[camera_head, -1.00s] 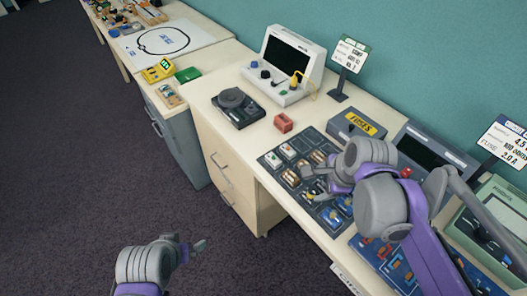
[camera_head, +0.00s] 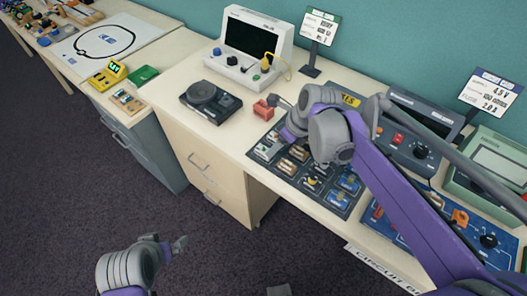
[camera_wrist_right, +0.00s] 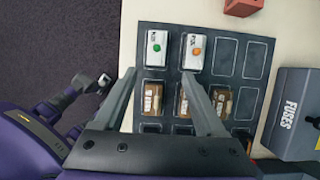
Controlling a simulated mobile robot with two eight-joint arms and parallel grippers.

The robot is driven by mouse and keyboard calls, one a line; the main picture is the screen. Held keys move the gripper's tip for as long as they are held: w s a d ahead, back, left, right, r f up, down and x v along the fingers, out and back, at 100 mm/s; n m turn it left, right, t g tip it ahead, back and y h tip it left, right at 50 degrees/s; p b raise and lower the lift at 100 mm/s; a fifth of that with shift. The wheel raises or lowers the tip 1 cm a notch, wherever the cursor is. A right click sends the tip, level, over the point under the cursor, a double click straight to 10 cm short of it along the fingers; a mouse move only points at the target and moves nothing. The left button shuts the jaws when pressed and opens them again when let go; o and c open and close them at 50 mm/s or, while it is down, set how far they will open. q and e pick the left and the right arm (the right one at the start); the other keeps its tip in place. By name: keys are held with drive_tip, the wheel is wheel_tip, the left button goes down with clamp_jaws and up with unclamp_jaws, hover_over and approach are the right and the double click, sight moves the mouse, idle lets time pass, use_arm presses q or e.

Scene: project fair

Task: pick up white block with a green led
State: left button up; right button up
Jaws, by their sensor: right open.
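The white block with a green LED (camera_wrist_right: 156,49) lies in the far-left compartment of the dark tray (camera_wrist_right: 248,99) in the right wrist view. A similar white block with an orange LED (camera_wrist_right: 194,52) lies in the compartment to its right. My right gripper (camera_wrist_right: 159,74) is open and empty, its fingertips just short of the green-LED block and spread to either side of it. In the head view the right gripper (camera_head: 273,141) is over the tray's far-left corner, partly hiding the blocks. My left gripper (camera_head: 177,246) is low over the floor, away from the table; its jaw opening is unclear.
A red block (camera_head: 263,110) sits just beyond the tray. A grey fuse box (camera_wrist_right: 298,112) stands to the tray's right. A black device with a round disc (camera_head: 210,101) and a white instrument (camera_head: 249,47) stand farther along the table. Several brown and blue parts fill other compartments.

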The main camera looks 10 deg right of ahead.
sight(264, 151)
drive_tip(key=x, duration=0.3)
drive_tip(key=a+x, duration=0.1)
drive_tip(key=x, duration=0.2)
drive_tip(key=shift+w+r, duration=0.15)
drive_tip(key=shift+r, duration=0.05)
clamp_jaws()
